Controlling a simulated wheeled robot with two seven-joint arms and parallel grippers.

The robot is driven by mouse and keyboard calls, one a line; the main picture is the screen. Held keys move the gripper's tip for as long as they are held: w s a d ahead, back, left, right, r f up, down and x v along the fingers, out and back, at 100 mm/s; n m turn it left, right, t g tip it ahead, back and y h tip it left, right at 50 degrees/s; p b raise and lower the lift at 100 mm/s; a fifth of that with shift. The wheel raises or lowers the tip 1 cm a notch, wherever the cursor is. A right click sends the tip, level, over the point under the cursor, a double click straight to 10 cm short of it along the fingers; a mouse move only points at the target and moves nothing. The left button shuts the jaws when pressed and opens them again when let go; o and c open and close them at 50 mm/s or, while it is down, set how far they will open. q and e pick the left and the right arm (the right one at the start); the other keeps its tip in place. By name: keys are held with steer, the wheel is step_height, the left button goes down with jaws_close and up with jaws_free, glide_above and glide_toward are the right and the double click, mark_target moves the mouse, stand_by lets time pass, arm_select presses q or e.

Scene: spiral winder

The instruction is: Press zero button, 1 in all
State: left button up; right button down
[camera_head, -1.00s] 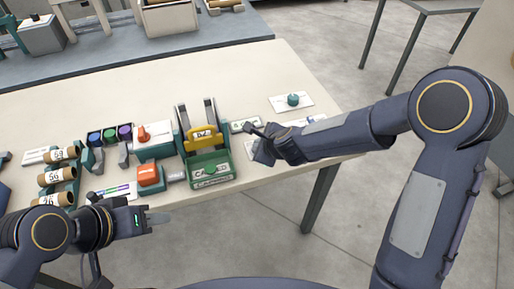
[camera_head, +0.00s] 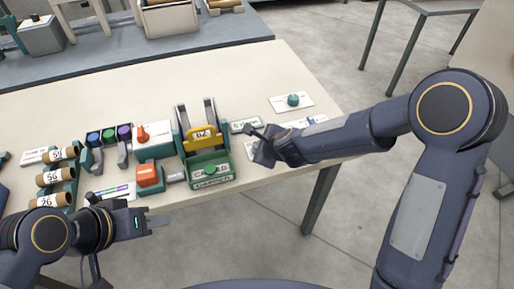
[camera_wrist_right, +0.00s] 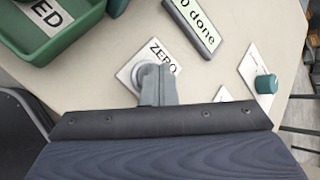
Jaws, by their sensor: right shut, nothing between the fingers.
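The zero button is a round grey knob on a white plate marked ZERO (camera_wrist_right: 128,75) in the right wrist view. My right gripper (camera_wrist_right: 158,92) is shut and empty. Its fingertips overlap the knob's front side in that view; whether they touch it I cannot tell. In the head view the right gripper (camera_head: 257,140) is over the table's right part, and the zero button is hidden or too small to make out. My left gripper (camera_head: 154,221) is off the table's front edge at lower left, away from the button; its jaw opening is unclear.
Left of the right gripper stand a green tray (camera_head: 212,184) and a yellow part (camera_head: 203,138) in a holder. A sign reading "done" (camera_wrist_right: 203,17) lies beyond the zero plate. A teal knob (camera_head: 293,100) sits on a white plate at right. The table's back is clear.

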steer(key=shift+r+p, duration=0.65)
steer(key=shift+r, duration=0.1)
step_height(320, 180, up, 5)
steer(key=p, duration=0.4)
steer(key=shift+r+p, duration=0.1)
steer(key=shift+p, duration=0.3)
